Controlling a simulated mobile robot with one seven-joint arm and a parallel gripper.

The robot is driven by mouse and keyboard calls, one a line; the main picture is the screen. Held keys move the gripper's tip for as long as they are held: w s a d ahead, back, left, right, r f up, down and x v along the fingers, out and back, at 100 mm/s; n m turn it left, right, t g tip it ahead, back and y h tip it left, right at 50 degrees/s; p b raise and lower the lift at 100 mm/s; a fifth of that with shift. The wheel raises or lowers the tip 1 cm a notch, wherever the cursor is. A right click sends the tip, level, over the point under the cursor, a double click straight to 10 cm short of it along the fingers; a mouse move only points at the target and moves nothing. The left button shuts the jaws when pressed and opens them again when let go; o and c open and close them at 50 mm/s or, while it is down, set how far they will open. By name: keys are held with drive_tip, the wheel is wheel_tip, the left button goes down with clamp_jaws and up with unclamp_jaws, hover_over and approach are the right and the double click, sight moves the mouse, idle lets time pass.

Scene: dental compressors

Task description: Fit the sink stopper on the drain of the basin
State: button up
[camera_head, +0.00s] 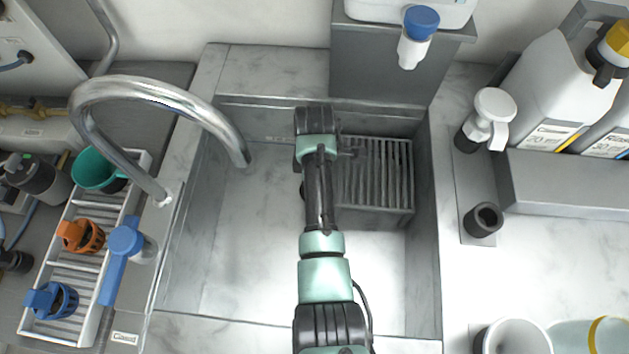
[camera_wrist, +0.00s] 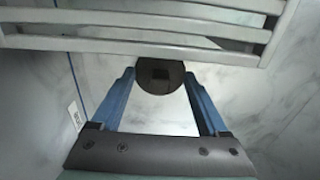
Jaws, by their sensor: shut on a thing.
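A dark round stopper (camera_wrist: 160,75) with a small square mark in its middle sits between the tips of my gripper (camera_wrist: 160,82) in the wrist view. The two blue fingers are shut on it. The basin (camera_head: 245,250) is a pale marbled sink in the middle of the head view, and my arm reaches over it. In the head view my arm hides the gripper and the stopper. I cannot make out the drain in either view. A small dark edge shows beside my arm over the basin, but I cannot tell what it is.
A grey slatted rack (camera_head: 377,175) stands in the basin's back right; pale slats (camera_wrist: 140,30) cross the top of the wrist view. A chrome faucet (camera_head: 150,90) arches over the left rim. The left basin floor is clear.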

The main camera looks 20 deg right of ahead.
drive_tip(key=shift+f, duration=0.45)
drive_tip(key=o, duration=1.2)
drive_tip(key=shift+o, duration=0.2)
wheel_tip(320, 180, up, 13)
drive_tip(key=p, duration=0.2)
